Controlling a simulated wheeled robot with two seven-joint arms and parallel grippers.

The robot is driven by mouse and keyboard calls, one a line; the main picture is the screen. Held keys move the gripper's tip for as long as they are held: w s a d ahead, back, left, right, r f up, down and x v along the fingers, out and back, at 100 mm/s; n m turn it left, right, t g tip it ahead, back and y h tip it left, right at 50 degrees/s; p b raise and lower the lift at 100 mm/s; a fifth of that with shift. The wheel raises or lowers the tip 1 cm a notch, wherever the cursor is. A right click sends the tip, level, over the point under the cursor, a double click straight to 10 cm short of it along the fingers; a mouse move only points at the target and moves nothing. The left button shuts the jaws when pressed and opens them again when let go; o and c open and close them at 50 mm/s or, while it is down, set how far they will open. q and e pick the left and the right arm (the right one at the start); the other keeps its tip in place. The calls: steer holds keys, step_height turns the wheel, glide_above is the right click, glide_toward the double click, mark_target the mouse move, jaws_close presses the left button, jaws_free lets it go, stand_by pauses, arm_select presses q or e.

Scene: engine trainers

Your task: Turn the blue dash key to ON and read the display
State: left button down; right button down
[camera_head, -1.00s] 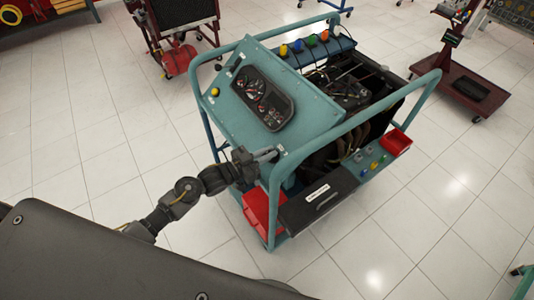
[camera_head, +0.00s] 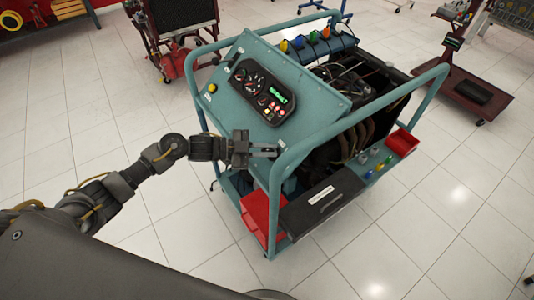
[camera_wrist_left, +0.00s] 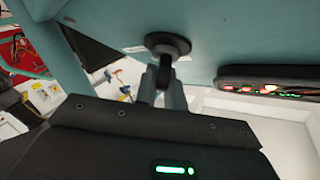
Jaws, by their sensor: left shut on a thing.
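The teal engine trainer's sloped dash panel (camera_head: 300,85) faces me in the head view. Its black instrument cluster (camera_head: 250,92) has a green-lit display (camera_head: 280,93) and small red lights; the display text is too small to read. My left gripper (camera_head: 274,150) is at the panel's lower edge. In the left wrist view my left fingers (camera_wrist_left: 165,92) are shut on the key just below a dark round key switch (camera_wrist_left: 167,45). The key is mostly hidden between the fingers, and its blue colour does not show. My right gripper is in neither view.
The trainer's teal tube frame (camera_head: 285,165) runs close to my left gripper. A red tray (camera_head: 262,215) and a black box (camera_head: 322,198) sit below. Several coloured caps (camera_head: 310,38) line the back.

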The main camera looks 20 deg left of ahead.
arm_select(q)
steer(key=shift+m+g, duration=0.3)
steer(key=shift+m, duration=0.1)
steer(key=c, duration=1.5)
jaws_free()
steer(key=shift+b+v, duration=1.6)
steer(key=shift+v, duration=3.8)
